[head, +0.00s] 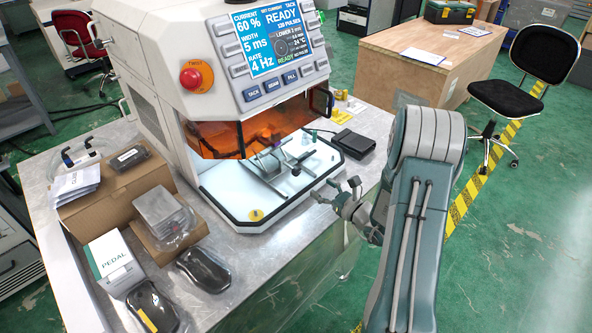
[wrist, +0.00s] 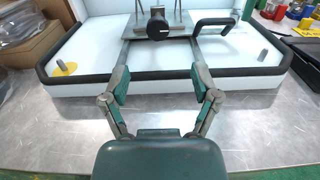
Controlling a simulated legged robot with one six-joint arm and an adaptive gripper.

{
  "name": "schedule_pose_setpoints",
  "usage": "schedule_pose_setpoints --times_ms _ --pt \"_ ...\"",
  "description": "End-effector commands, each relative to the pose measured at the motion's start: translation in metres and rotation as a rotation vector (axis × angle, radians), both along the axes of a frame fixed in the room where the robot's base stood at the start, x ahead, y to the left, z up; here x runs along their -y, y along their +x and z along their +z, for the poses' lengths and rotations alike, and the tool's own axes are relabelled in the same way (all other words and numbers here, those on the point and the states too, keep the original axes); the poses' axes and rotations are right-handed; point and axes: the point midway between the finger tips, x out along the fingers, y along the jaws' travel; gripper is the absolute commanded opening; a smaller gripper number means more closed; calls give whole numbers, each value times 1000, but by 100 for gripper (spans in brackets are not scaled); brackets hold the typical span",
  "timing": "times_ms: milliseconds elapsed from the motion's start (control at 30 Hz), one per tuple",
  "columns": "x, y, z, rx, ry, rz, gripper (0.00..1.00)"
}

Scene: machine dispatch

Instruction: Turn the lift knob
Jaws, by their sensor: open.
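A black round knob (wrist: 158,28) stands on the front of the metal stage inside the machine's white chamber. It is small in the head view (head: 296,170), and I take it to be the lift knob. My gripper (wrist: 160,82) is open and empty, its two fingers spread with green pads facing inward. The knob lies ahead of the gap between them, apart from both. In the head view my gripper (head: 335,189) is just outside the chamber's front right edge. A black bent handle (wrist: 215,25) sits right of the knob.
The chamber's black front rim (wrist: 165,75) lies between my gripper and the knob. A yellow disc with a pin (wrist: 64,68) is at the front left. A black pedal (head: 353,143) stands to the right.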

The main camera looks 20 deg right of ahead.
Motion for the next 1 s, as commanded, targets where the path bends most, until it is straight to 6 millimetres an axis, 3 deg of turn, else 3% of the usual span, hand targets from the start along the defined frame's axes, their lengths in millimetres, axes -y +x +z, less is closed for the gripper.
schedule_pose_setpoints --times_ms 500,700,933,967,1000 --pt "-35 81 0 2 -4 6 79" --pt "-40 93 1 1 -3 5 79" --pt "-40 94 1 0 -3 4 79" --pt "-40 94 1 0 -3 4 74" --pt "-40 94 1 0 -3 5 56"
